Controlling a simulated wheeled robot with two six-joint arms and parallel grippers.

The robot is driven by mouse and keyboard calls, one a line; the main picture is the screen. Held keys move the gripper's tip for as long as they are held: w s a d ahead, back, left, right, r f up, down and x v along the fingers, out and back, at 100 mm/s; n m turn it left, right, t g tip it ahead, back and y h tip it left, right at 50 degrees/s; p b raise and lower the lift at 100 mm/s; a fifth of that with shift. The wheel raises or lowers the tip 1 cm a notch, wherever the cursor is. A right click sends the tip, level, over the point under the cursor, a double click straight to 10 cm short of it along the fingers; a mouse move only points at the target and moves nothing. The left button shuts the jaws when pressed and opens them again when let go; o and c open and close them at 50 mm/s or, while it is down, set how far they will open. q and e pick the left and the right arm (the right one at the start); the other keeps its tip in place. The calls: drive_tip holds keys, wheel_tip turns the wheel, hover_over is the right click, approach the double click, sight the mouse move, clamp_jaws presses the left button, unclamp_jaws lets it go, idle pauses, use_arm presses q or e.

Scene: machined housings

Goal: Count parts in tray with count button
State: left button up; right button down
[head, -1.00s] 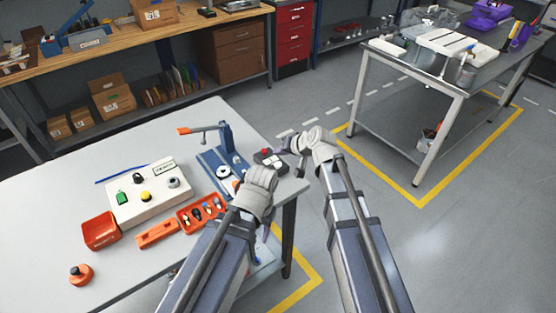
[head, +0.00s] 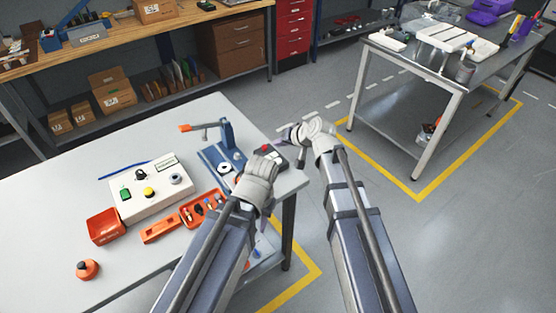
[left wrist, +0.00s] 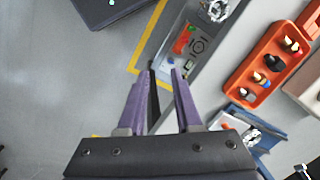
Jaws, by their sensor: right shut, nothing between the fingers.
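The orange parts tray (head: 187,214) lies on the grey-white table and holds several small parts in its pockets. It also shows at the right in the left wrist view (left wrist: 241,85). A white control box (head: 128,209) behind it carries a green button (head: 125,194), a yellow button (head: 149,193) and a grey knob. A small dark box with a red button (head: 266,148) is partly hidden by my left gripper; I cannot tell which is the count button. My left gripper (left wrist: 164,75) is open and empty, right of the tray. My right gripper (head: 284,134) is shut and empty beyond the table's right edge.
A blue fixture (head: 226,140) with an orange-ended lever stands behind the tray. An orange bin (head: 106,228) and an orange knobbed piece (head: 87,269) are at left. A steel table (head: 452,95) stands at right.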

use_arm(q)
clamp_jaws()
idle(1.4)
